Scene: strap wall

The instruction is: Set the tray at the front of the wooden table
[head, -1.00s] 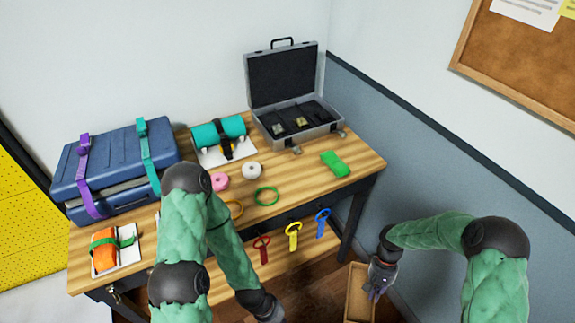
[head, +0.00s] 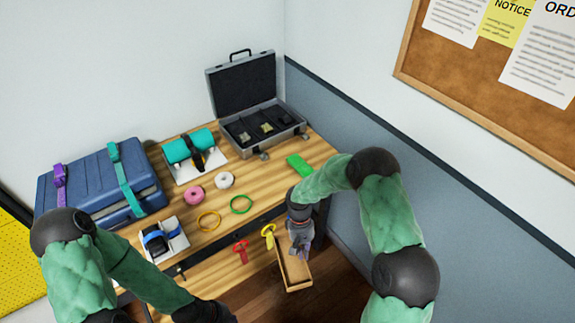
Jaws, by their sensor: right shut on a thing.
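The tray (head: 295,276), a long, shallow light-wood box, is just off the front edge of the wooden table (head: 267,182), near its right end. My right gripper (head: 300,252) is shut on the tray at its far end and covers part of that end. Its inside looks empty where I can see it. Whether it touches the table cannot be told. My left gripper (head: 218,315) is low at the bottom edge of the picture, in front of the table, and its fingers are not clear.
Red (head: 241,250) and yellow (head: 268,235) straps hang at the table front. Green (head: 241,204) and orange (head: 208,221) rings, tape rolls (head: 195,196) and a green bundle (head: 299,165) lie on top. The blue suitcase (head: 100,185) and open case (head: 262,125) stand behind.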

